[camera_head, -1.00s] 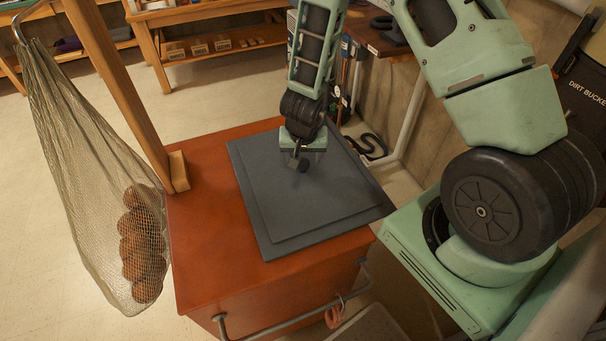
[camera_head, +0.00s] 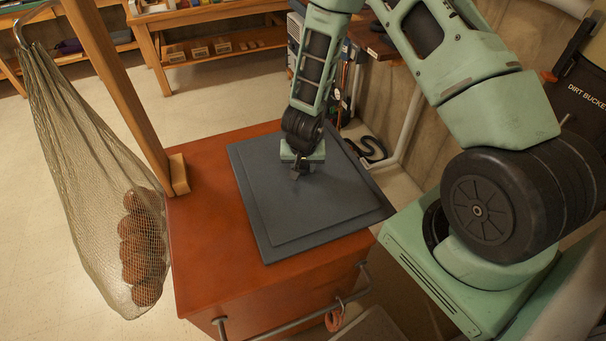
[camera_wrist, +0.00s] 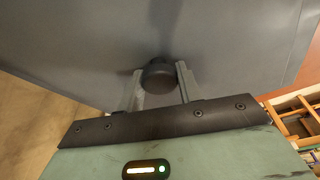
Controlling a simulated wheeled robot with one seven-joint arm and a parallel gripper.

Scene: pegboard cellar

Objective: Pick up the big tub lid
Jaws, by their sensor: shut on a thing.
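The big tub lid (camera_head: 338,211) is a flat dark grey square with a raised middle panel. It lies on the red-orange top of a cabinet-like block and reaches past the right edge. In the wrist view the lid (camera_wrist: 75,40) fills the upper part, with a round dark knob (camera_wrist: 158,76) on it. My gripper (camera_head: 298,173) is at the middle of the lid. In the wrist view my gripper (camera_wrist: 160,80) has its fingers on both sides of the knob, shut on it. The head view hides the knob behind my gripper. I cannot see a gap under the lid.
The red-orange block (camera_head: 205,205) has a grey rail along its front. A wooden post (camera_head: 120,85) rises at its left corner, beside a hanging net (camera_head: 95,190) of brown balls. A dirt bucket (camera_head: 590,95) stands at the right. Wooden shelves (camera_head: 215,45) are at the back.

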